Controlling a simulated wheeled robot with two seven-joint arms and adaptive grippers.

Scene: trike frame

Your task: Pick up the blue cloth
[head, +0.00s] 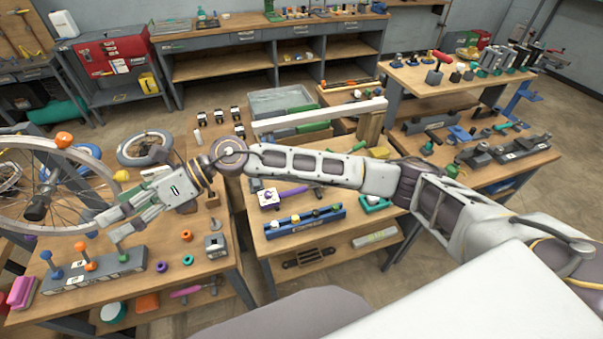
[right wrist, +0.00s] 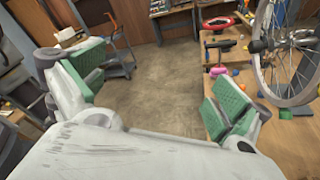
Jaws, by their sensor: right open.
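I cannot make out a blue cloth for certain in either view. My right gripper (head: 101,226) reaches in over the left workbench in the head view, above a grey block with coloured knobs. Its green-padded fingers stand wide apart in the right wrist view (right wrist: 162,85), with only floor between them and nothing held. My left gripper is not in view.
A spoked wheel (head: 36,215) stands at the left, close to my right gripper. The knobbed grey block (head: 105,271) lies on the left workbench (head: 200,268). A blue rack (head: 305,222) is on the middle bench. A red toolbox (head: 112,52) stands at the back left.

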